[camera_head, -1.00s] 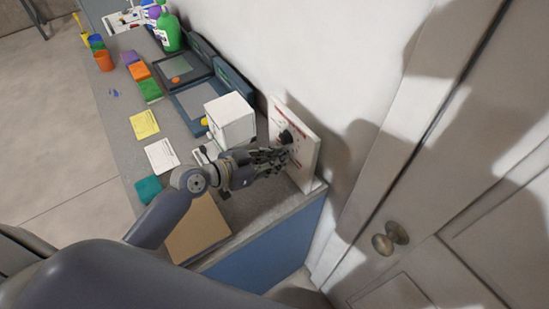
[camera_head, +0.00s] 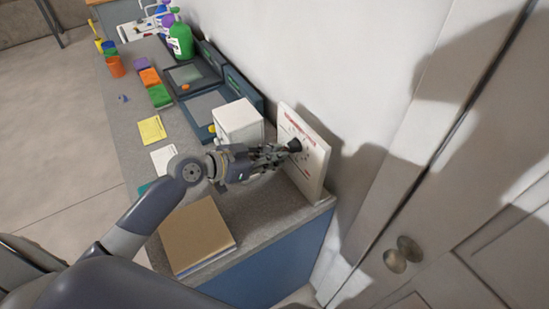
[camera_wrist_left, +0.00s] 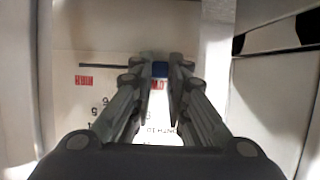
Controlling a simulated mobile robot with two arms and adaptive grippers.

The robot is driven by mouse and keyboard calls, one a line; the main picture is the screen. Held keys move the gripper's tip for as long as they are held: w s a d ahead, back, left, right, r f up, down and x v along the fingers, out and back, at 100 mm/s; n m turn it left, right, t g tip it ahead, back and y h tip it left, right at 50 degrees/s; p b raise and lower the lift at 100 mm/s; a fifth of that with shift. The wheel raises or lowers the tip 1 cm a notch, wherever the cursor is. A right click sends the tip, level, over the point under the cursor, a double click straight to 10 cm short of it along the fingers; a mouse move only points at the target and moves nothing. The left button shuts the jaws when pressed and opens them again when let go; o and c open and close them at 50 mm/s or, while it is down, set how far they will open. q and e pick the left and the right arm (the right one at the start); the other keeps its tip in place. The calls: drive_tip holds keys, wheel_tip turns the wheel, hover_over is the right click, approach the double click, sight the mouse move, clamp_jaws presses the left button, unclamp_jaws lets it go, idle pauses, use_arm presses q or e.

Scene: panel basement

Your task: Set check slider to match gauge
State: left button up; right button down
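A white upright panel (camera_head: 313,158) with red lettering and a black knob (camera_head: 294,145) stands at the counter's end by the wall. My left gripper (camera_head: 281,151) reaches in from the left, with its fingertips close to the panel face near the knob. In the left wrist view the panel (camera_wrist_left: 68,108) shows a dark horizontal slot (camera_wrist_left: 108,65), red labels and printed numerals. A small blue piece (camera_wrist_left: 160,69) shows between the fingertips, at the slot's right end. The fingers are close together; whether they grip it is unclear. My right gripper is out of view.
A white box (camera_head: 238,121) stands on the counter just behind my left gripper. A brown board (camera_head: 197,236) lies on the counter near its end. A door with a round knob (camera_head: 403,254) is at the right. Cards, sponges and bottles fill the far counter.

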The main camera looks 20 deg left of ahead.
use_arm(q)
drive_tip(key=o, duration=0.4)
drive_tip(key=shift+w+a, duration=0.15)
drive_tip(key=shift+a, duration=0.1)
drive_tip(key=v, duration=1.2)
drive_tip(key=shift+f, duration=0.1)
